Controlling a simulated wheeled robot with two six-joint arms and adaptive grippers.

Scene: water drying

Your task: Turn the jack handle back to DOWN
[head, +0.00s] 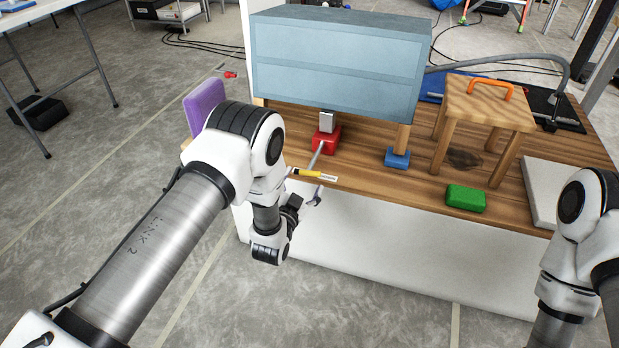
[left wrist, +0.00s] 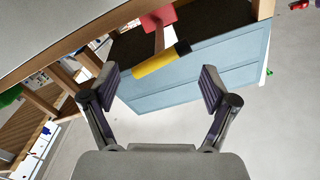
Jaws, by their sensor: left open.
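The red jack (head: 326,140) stands on the wooden bench under the blue-grey cabinet (head: 340,70), with its grey post below the cabinet. Its handle is a grey rod running toward the front edge, ending in a yellow grip with a black end (head: 304,172). In the left wrist view the yellow grip (left wrist: 155,64) shows beyond the open, empty jaws (left wrist: 160,82). My right gripper is out of view.
A blue block (head: 397,158) sits under a cabinet leg. A green block (head: 466,198), a wooden stool (head: 490,100) with an orange handle and a grey slab (head: 540,190) stand to the right. A purple block (head: 204,103) is at left. Floor before the bench is free.

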